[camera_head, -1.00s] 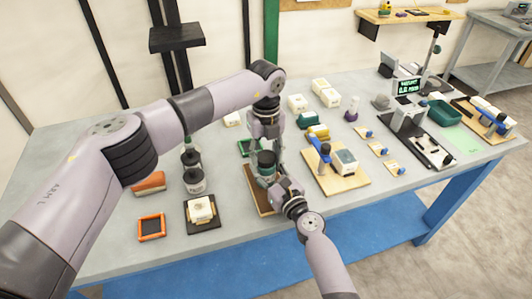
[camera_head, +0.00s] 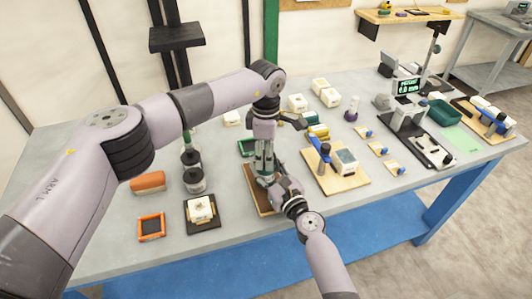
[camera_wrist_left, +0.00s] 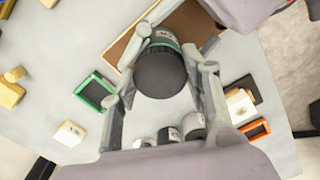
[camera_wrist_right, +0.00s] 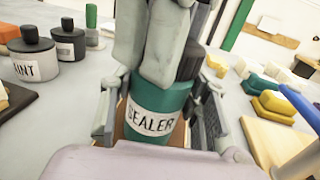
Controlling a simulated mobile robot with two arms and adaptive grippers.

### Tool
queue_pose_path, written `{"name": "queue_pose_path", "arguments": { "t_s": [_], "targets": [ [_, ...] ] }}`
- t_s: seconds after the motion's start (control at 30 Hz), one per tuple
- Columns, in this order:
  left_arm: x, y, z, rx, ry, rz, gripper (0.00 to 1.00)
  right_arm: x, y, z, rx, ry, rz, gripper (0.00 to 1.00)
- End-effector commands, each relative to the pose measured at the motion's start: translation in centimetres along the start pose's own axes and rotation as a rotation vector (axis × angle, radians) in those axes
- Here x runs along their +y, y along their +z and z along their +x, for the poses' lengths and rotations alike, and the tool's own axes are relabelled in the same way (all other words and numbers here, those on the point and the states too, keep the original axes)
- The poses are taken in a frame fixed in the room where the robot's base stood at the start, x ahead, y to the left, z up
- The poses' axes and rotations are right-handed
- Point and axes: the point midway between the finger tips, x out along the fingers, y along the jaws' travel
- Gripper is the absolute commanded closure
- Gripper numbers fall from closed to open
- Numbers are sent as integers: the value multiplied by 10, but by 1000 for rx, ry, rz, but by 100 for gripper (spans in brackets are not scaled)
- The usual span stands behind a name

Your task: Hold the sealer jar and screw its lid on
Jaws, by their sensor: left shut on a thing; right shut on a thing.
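The teal sealer jar (camera_wrist_right: 155,108) stands upright on a brown board, its SEALER label facing the right wrist camera. Its dark lid (camera_wrist_left: 161,72) is seen from above in the left wrist view, over the labelled jar body. My left gripper (camera_head: 265,168) points down, its fingers shut on the lid from two sides. These fingers cover much of the lid in the right wrist view. My right gripper (camera_head: 272,186) comes in low from the front and is shut on the jar's body. How tightly the lid is seated cannot be told.
Dark labelled jars (camera_head: 195,181) stand to the left. Near them are a block on a dark plate (camera_head: 201,211) and an orange frame (camera_head: 151,227). A wooden board with a blue tool (camera_head: 335,172) is close on the right. The front table edge is clear.

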Motion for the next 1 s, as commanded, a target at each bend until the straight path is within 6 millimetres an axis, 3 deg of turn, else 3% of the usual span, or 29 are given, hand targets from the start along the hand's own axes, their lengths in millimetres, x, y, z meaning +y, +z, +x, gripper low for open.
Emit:
{"name": "queue_pose_path", "arguments": {
  "t_s": [0.3,0.47,0.5,0.83,1.0],
  "targets": [
    [1,-1,0,4,4,604,90,1,0,0,0,3,0,100],
    [1,-1,0,3,4,627,90,1,0,0,0,3,0,100],
    [1,-1,1,3,4,626,56,1,0,0,0,3,0,100],
    [0,0,0,2,2,626,34,1,0,0,0,2,0,100],
    [0,0,1,1,1,626,34,1,0,0,0,1,0,100]
  ]
}}
